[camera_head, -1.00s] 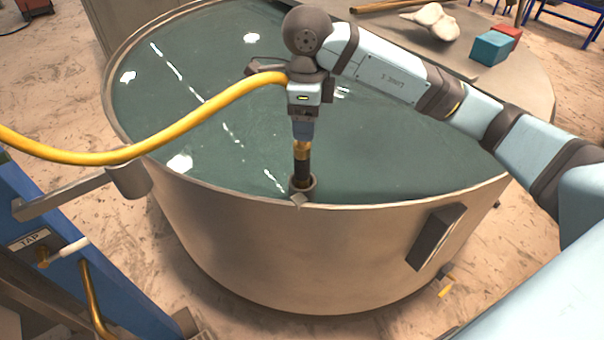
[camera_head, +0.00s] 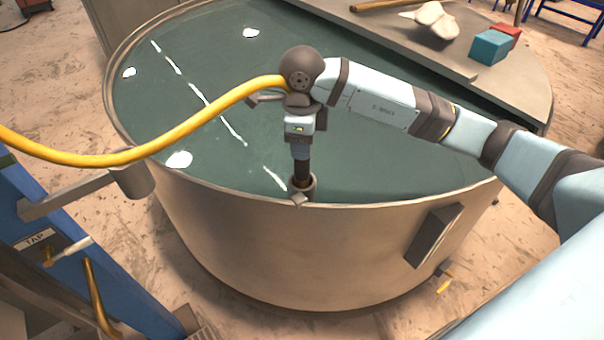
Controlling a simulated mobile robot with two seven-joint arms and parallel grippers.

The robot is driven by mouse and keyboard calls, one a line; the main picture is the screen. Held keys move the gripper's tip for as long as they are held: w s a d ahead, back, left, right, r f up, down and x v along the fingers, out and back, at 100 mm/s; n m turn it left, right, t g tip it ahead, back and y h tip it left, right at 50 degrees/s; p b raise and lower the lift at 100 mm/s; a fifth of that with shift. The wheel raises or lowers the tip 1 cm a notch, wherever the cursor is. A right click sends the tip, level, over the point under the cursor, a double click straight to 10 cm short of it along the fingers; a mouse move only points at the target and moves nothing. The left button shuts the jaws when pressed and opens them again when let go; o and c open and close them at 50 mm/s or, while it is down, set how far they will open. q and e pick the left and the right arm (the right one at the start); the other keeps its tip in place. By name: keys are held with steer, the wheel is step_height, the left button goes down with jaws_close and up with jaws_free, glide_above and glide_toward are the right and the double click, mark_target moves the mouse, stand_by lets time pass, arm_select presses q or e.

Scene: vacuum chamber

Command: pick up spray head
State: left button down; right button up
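The spray head (camera_head: 302,170) shows as a dark, narrow upright piece standing in a small ring holder (camera_head: 301,188) on the near rim of the round tank (camera_head: 330,250). My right gripper (camera_head: 300,155) points straight down over its top end and covers the upper part. The fingers look level with the top of the piece, but whether they are closed on it is hidden. A yellow hose (camera_head: 190,125) curves in from the left and ends out of sight at my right wrist. My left gripper is not in view.
The tank holds greenish water (camera_head: 220,120). A board (camera_head: 400,40) across its far right side carries a white lumpy object (camera_head: 437,22), a teal block (camera_head: 490,47) and a red block (camera_head: 508,33). A blue frame (camera_head: 75,270) with a TAP label stands at lower left.

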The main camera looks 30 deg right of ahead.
jaws_close()
steer(key=shift+r, duration=0.1)
